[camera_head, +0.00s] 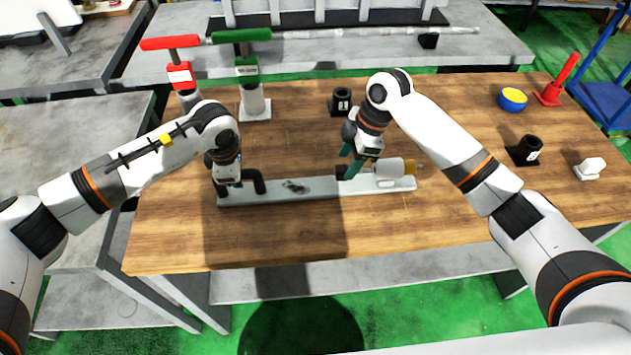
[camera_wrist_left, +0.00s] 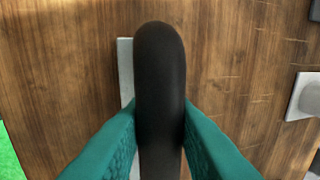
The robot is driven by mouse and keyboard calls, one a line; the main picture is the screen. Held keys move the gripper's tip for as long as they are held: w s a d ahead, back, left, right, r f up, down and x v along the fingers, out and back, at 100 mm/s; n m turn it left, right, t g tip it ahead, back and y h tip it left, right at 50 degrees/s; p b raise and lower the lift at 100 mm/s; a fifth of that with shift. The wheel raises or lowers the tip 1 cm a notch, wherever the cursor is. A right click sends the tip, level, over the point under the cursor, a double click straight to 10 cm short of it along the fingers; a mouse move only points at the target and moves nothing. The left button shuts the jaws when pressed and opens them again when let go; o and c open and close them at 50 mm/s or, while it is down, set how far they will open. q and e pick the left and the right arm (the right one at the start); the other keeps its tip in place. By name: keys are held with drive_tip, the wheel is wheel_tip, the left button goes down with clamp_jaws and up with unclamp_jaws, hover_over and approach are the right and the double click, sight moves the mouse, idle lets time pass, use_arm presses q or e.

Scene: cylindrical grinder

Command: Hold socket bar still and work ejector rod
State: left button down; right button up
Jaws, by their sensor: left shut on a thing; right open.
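The socket bar, a long grey bar (camera_head: 318,188), lies flat on the wooden table. A black curved handle (camera_head: 259,181) rises from its left end. My left gripper (camera_head: 236,184) is shut on this handle; the left wrist view shows the dark handle (camera_wrist_left: 160,80) between its two teal fingers. A white cylinder (camera_head: 390,171) with a yellow end sits on the bar's right part; I cannot tell whether it is the ejector rod's housing. My right gripper (camera_head: 351,160) is open just left of the cylinder, above a small black piece (camera_head: 342,173). Whether its fingertips touch anything is unclear.
Red (camera_head: 180,75) and green (camera_head: 249,72) T-handled tools stand at the back left. Black holders (camera_head: 341,101) and (camera_head: 526,150) stand behind and right. A blue-yellow cup (camera_head: 512,99), red stand (camera_head: 551,93) and white block (camera_head: 590,168) occupy the right. The table front is clear.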

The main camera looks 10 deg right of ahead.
sight(346, 168)
drive_tip(key=shift+x, duration=2.55)
clamp_jaws()
drive_tip(key=shift+d, duration=0.25)
use_arm(q)
drive_tip(key=shift+a, duration=0.1)
use_arm(e)
drive_tip(key=shift+d, duration=1.4)
unclamp_jaws()
drive_tip(key=shift+a, duration=0.1)
